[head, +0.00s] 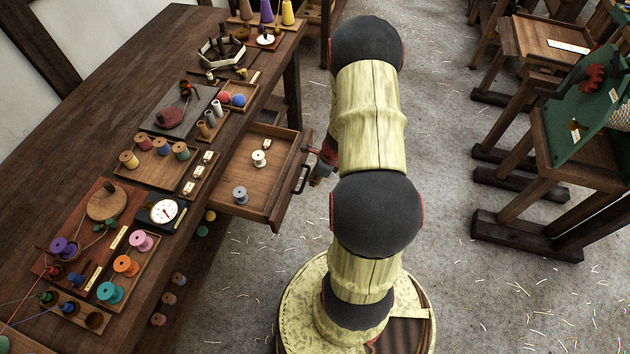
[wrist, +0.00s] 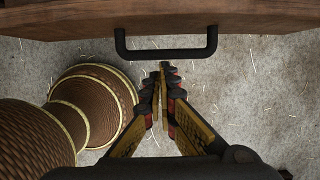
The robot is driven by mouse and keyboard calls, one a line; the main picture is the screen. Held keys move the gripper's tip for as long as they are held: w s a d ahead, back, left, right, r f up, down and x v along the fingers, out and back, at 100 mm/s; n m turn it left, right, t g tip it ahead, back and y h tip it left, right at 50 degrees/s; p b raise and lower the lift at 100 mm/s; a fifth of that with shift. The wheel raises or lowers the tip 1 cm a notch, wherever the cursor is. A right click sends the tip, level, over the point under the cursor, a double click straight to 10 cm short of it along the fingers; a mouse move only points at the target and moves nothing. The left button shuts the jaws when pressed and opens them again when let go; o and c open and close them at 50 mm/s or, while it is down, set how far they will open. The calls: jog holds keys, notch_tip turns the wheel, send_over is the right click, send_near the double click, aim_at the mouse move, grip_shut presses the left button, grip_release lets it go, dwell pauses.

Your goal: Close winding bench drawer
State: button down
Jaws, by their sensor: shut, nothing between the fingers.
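The winding bench drawer (head: 238,196) is pulled out from the right side of the long dark bench (head: 60,130). Two spools lie in it, a white one (head: 259,158) and a grey one (head: 240,195). Its black handle (head: 303,178) is on the drawer front, and in the wrist view the handle (wrist: 166,53) crosses above my gripper (wrist: 164,68). My gripper is shut and empty, its fingertips just below the handle bar in that view. I cannot tell whether they touch it. In the head view my gripper (head: 320,170) is partly hidden behind my arm, close to the drawer front.
The bench top carries spools in trays, a white dial (head: 163,211) and a wooden disc (head: 107,202). Wooden stands with a green board (head: 585,110) are on the right. Grey floor (head: 480,300) littered with straw is clear between them and my base.

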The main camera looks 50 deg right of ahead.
jog(key=p, duration=1.1)
send_over(248, 172)
jog(key=s, duration=0.1)
jog(key=shift+s+r, duration=0.1)
jog(key=shift+w+a+p, duration=0.2)
jog(key=shift+w+p, duration=0.2)
jog(key=shift+w, duration=0.35)
jog(key=shift+s+d, duration=0.15)
jog(key=shift+s, duration=0.05)
jog(key=s, duration=0.1)
jog(key=s+d+r, duration=0.1)
jog(key=s, duration=0.1)
jog(key=shift+s+d+r, duration=0.25)
jog(key=shift+s+r, duration=0.05)
jog(key=shift+r, duration=0.05)
jog(key=a+p+v, duration=0.1)
jog(key=p+v, duration=0.1)
jog(key=v, duration=0.6)
jog(key=shift+d+r, duration=0.45)
